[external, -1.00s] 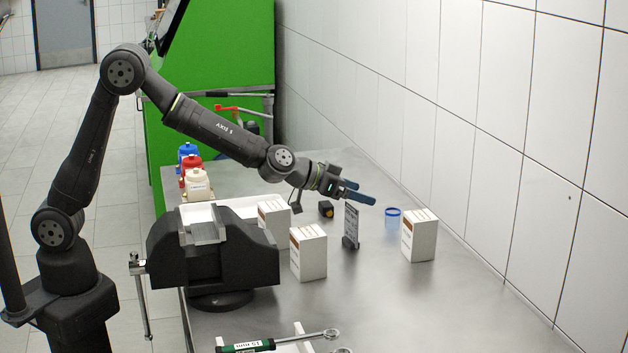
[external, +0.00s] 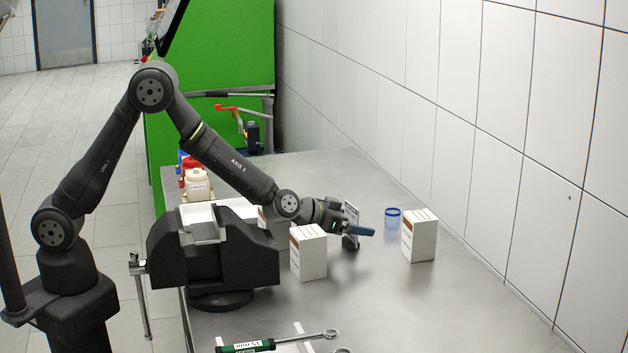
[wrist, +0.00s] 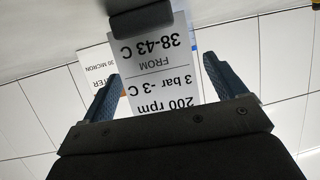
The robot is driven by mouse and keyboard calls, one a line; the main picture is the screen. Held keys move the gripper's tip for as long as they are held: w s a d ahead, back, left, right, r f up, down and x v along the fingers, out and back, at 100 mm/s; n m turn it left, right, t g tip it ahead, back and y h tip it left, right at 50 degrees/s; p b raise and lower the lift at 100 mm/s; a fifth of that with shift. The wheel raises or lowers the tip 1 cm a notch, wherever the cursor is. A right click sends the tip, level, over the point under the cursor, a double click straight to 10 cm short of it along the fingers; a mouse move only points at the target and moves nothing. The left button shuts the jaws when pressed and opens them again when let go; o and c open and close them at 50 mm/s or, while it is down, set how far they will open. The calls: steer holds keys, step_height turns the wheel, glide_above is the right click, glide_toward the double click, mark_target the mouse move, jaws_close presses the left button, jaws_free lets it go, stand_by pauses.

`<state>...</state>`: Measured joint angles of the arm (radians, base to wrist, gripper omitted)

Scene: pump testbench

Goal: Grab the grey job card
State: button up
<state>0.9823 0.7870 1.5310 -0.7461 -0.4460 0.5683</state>
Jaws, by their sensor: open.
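The job card (external: 351,212) is a light card with black print, upright in a small dark stand (external: 350,242) on the metal bench. In the wrist view the card (wrist: 150,85) appears upside down, with large lettering, and the dark stand (wrist: 141,20) is at the top. My gripper (external: 366,231) is open at the card and partly covers it in the external view. In the wrist view the two blue fingers of my gripper (wrist: 160,68) lie on either side of the card. I cannot tell whether they touch it.
White filter boxes stand left (external: 309,253) and right (external: 419,236) of the card. A blue clear ring or cup (external: 392,218) is behind it. The right side of the bench is clear.

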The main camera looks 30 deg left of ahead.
steer(key=shift+w+d+f, duration=0.3)
steer(key=shift+w+d, duration=0.05)
steer(key=shift+w, duration=0.05)
steer(key=c, duration=1.1)
steer(key=shift+o, duration=0.2)
steer(key=shift+r, duration=0.1)
